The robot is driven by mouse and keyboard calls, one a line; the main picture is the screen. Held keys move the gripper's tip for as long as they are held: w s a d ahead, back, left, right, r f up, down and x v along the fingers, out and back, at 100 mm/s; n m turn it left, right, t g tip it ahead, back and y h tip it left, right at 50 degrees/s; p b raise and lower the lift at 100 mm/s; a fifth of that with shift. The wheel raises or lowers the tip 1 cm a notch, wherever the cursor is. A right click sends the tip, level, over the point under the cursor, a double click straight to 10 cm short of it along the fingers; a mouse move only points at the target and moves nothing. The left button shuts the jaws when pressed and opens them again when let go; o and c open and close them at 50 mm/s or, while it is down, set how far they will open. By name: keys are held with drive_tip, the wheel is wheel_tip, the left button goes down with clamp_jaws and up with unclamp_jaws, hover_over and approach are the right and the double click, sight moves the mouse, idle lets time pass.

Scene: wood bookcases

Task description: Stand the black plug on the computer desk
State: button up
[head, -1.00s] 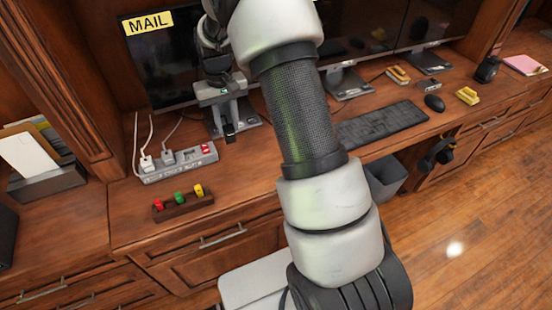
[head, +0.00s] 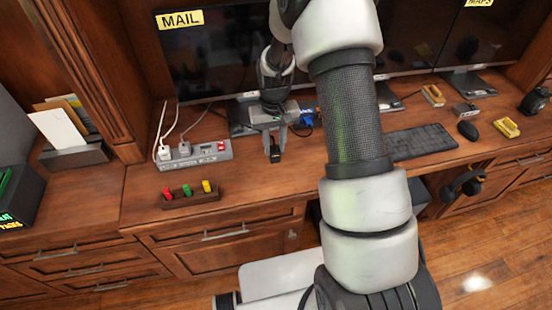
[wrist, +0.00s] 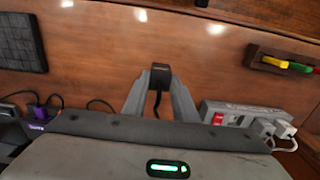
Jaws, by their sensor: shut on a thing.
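The black plug (head: 275,156) is between the fingertips of my gripper (head: 273,143), over the computer desk (head: 245,184). In the wrist view the plug (wrist: 160,76) is pinched at the tips of the grey fingers (wrist: 160,88), and a dark cord runs from it back between the fingers. My gripper points down, to the right of the grey power strip (head: 195,153). Whether the plug touches the desk surface cannot be told.
White plugs sit in the power strip. A wooden holder (head: 190,198) with red, green and yellow pieces stands near the front edge. Monitors stand behind my gripper. A keyboard (head: 420,140) and mouse (head: 468,130) lie to the right. Desk around the plug is clear.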

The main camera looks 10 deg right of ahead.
sight(275, 156)
drive_tip(key=shift+f, duration=2.65)
drive_tip(key=o, duration=1.1)
drive_tip(key=shift+c, duration=0.2)
drive_tip(key=shift+r, duration=0.1)
